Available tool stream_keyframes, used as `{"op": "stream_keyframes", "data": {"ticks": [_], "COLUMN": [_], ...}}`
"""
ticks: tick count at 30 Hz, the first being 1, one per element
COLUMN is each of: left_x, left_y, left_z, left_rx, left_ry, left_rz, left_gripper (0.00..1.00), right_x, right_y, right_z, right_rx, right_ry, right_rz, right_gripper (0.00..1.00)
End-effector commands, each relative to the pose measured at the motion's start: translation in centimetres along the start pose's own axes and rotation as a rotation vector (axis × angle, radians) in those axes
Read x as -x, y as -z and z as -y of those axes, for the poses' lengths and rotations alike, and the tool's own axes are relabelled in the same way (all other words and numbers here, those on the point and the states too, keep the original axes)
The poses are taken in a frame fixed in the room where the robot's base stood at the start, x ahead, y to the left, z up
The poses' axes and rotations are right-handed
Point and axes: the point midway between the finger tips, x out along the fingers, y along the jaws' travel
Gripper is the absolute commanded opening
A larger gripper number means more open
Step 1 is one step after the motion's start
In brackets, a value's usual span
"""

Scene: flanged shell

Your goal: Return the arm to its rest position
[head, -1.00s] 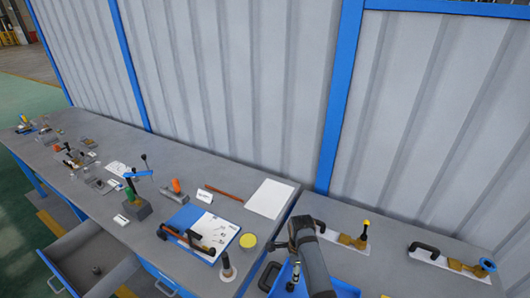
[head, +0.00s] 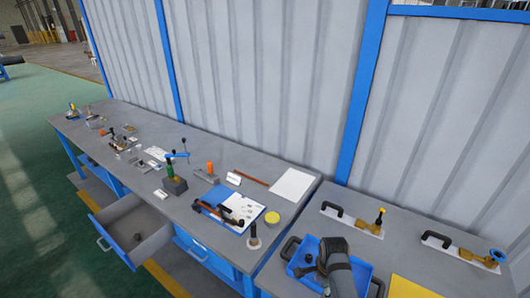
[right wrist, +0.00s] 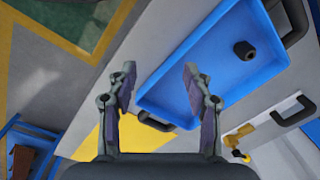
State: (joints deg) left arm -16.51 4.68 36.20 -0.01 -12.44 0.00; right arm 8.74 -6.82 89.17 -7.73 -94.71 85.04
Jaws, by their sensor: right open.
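My right arm (head: 336,262) comes in at the bottom of the head view, over the blue tray (head: 364,269); its fingers cannot be made out there. In the right wrist view my right gripper (right wrist: 160,78) is open, with nothing between its two fingers. Beyond the fingers is the blue tray (right wrist: 190,62) with black handles. A small dark part (right wrist: 245,48) lies in the tray, apart from the gripper. My left gripper is not in view.
Two white plates with black handles and brass fittings (head: 378,220) (head: 482,258) lie right of the tray. A yellow sheet (head: 408,288) is near the front. The left bench holds a blue clipboard (head: 232,207), a yellow-lidded tin (head: 272,218) and several tools. A drawer (head: 130,228) stands open.

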Motion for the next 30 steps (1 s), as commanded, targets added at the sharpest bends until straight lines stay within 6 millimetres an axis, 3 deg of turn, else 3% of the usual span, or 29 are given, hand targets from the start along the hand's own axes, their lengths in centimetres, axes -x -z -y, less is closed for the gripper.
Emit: {"op": "stream_keyframes", "data": {"ticks": [8,15,29,30], "left_x": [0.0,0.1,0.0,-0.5], "left_y": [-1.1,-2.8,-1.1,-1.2], "left_z": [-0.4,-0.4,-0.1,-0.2], "left_rx": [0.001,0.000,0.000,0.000], "left_ry": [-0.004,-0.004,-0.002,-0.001], "left_rz": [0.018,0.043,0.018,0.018], "left_gripper": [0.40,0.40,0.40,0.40], "right_x": [1.0,3.7,10.5,8.9], "right_y": [3.1,4.8,4.7,4.8], "right_z": [-5.3,-10.1,-16.6,-16.4], "right_rx": [0.412,0.844,1.565,1.564], "right_ry": [0.062,0.104,0.140,0.135], "right_rz": [-0.054,-0.129,-0.271,-0.265], "right_gripper": [0.51,0.51,0.51,0.51]}}
